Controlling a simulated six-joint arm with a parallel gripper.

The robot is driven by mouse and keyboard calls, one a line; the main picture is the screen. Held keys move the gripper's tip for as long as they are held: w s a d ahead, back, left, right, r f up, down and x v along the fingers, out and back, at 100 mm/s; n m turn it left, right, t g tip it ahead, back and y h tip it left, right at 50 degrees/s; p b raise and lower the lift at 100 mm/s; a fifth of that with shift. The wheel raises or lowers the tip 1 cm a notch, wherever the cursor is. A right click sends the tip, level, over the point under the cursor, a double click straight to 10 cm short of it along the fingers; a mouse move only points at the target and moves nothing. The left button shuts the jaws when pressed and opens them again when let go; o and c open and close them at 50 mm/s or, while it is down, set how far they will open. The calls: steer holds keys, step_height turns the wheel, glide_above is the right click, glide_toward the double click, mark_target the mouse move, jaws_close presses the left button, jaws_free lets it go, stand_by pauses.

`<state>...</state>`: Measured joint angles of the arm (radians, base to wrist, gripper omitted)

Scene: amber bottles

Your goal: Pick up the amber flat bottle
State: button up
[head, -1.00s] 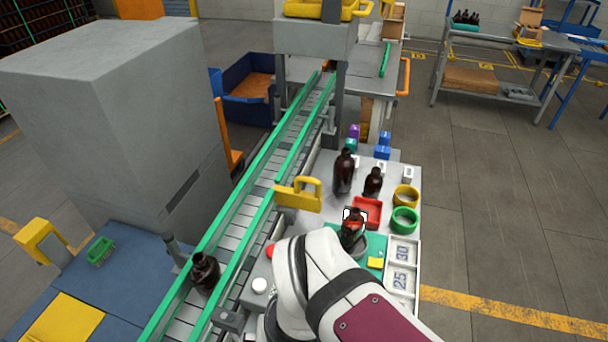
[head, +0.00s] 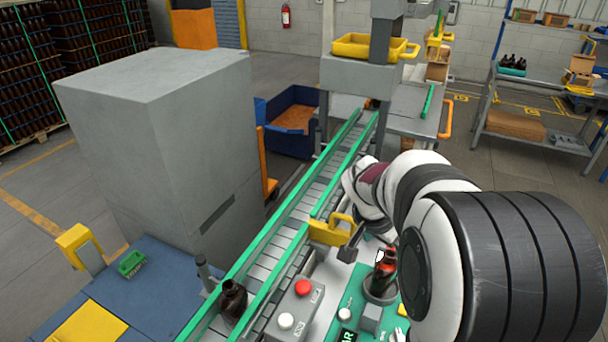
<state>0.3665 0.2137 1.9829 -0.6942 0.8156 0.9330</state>
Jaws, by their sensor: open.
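An amber bottle (head: 385,272) stands upright in a grey ring on the green mat, partly covered by my arm. Another amber bottle (head: 234,300) stands on the conveyor at the lower left. I cannot tell which is the flat one; others on the bench are hidden behind my arm. My arm reaches in from the right. A small dark part below its far end appears to be my gripper (head: 350,245), near the yellow bracket and left of the bottle in the ring. Its jaws are open, too small to make out clearly. No bottle shows between them.
The conveyor (head: 300,215) with green rails runs along the bench's left side. A yellow bracket (head: 330,231) stands beside it. A control box with a red button (head: 303,287) and a white button is in front. A large grey cabinet (head: 165,140) stands left of the conveyor.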

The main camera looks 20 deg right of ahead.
mark_target(385, 265)
steer(key=x, duration=1.2)
steer(key=shift+a+f, duration=0.25)
steer(key=shift+f, duration=0.2)
jaws_close()
steer(key=shift+r, duration=0.2)
